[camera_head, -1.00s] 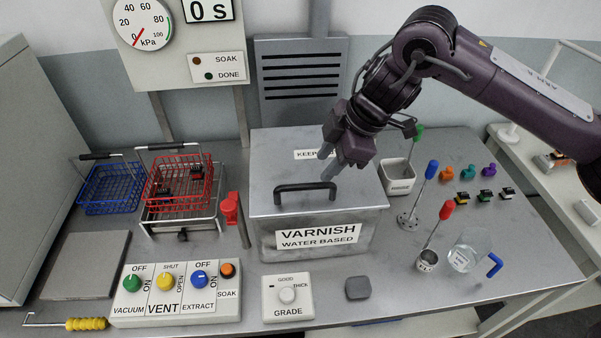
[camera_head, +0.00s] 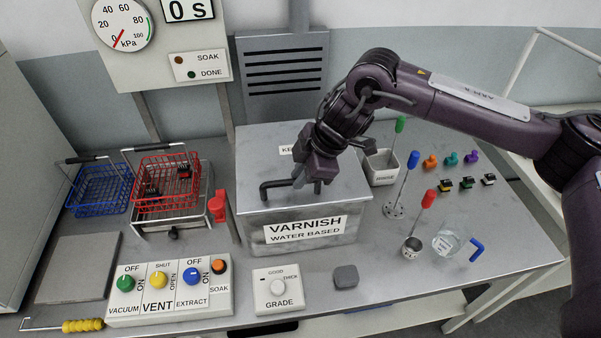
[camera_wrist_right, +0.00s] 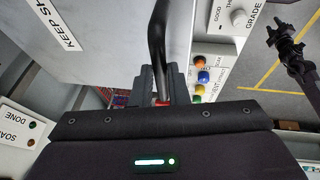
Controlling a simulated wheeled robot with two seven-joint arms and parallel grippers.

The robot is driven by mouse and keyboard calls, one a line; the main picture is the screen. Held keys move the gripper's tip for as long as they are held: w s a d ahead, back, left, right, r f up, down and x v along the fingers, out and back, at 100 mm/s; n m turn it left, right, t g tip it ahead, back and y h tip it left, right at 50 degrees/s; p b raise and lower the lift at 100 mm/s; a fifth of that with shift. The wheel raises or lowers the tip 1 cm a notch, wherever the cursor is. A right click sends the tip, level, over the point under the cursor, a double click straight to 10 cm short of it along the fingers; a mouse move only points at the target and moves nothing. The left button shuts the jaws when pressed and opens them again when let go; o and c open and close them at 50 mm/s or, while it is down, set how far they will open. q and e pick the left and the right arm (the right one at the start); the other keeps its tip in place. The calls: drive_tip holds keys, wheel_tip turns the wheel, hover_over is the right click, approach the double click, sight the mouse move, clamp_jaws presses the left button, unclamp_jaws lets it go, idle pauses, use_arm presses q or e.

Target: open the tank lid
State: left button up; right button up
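The tank (camera_head: 283,232) is a grey metal box labelled VARNISH WATER BASED. Its flat lid (camera_head: 335,187) lies closed on top and has a black bar handle (camera_head: 279,186). My right gripper (camera_head: 308,183) is at the right part of the handle, pointing down. In the right wrist view the handle (camera_wrist_right: 158,38) runs between its two fingers (camera_wrist_right: 163,88), which look apart, without a clear grip.
Left of the tank are a red basket (camera_head: 166,182), a blue basket (camera_head: 100,190) and a red clamp-like part (camera_head: 218,208). A switch panel (camera_head: 168,300) and GRADE box (camera_head: 280,292) stand in front. A white container (camera_head: 382,170), ladles and a beaker (camera_head: 447,242) are at right.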

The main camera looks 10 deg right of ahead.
use_arm(q)
drive_tip(key=shift+d, duration=0.35)
use_arm(e)
clamp_jaws()
